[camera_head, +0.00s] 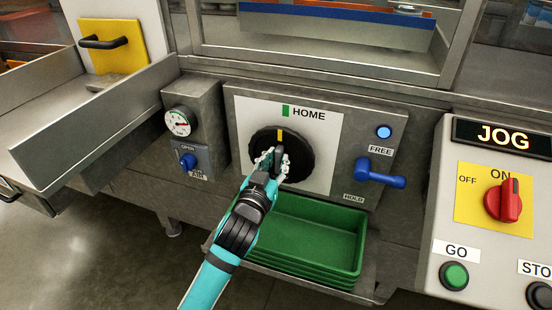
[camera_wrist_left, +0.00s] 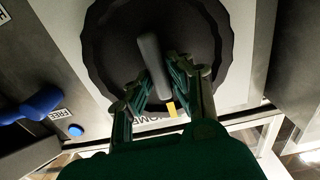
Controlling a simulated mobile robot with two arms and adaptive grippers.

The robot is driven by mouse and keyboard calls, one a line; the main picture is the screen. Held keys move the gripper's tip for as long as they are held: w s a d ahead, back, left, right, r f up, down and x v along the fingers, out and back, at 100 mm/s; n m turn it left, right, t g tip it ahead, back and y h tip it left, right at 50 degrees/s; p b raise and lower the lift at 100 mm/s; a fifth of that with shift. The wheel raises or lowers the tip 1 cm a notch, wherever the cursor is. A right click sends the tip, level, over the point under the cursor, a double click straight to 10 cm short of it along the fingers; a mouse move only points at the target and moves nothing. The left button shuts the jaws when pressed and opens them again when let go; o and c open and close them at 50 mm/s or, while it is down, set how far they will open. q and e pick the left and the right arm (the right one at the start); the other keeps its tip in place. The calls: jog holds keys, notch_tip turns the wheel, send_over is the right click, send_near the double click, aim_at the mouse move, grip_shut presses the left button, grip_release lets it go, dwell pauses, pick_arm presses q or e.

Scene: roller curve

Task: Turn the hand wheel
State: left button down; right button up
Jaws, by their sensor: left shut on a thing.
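The black hand wheel (camera_head: 303,158) with a scalloped rim sits on a white panel marked HOME. Its yellow mark (camera_head: 281,135) is at the top, close under the green HOME mark (camera_head: 286,111). My left gripper (camera_head: 272,160) is at the front of the wheel, shut on its dark grip bar. In the left wrist view, the gripper's fingers (camera_wrist_left: 155,82) lie on both sides of the grip bar (camera_wrist_left: 150,55), with the wheel (camera_wrist_left: 100,50) behind. The fingers hide part of the wheel's face in the head view. My right gripper is not in view.
A blue lever (camera_head: 380,179) between FREE and HOLD labels, under a lit blue lamp (camera_head: 383,132), is right of the wheel. A gauge (camera_head: 180,122) and blue knob (camera_head: 188,160) are left. Green trays (camera_head: 310,240) are below. A JOG control box (camera_head: 480,200) stands at right.

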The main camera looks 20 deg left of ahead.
pick_arm(q)
jog(key=c, duration=1.2)
grip_release()
jog(key=shift+c, duration=0.2)
jog(key=s, duration=1.2)
jog(key=shift+a, duration=0.25)
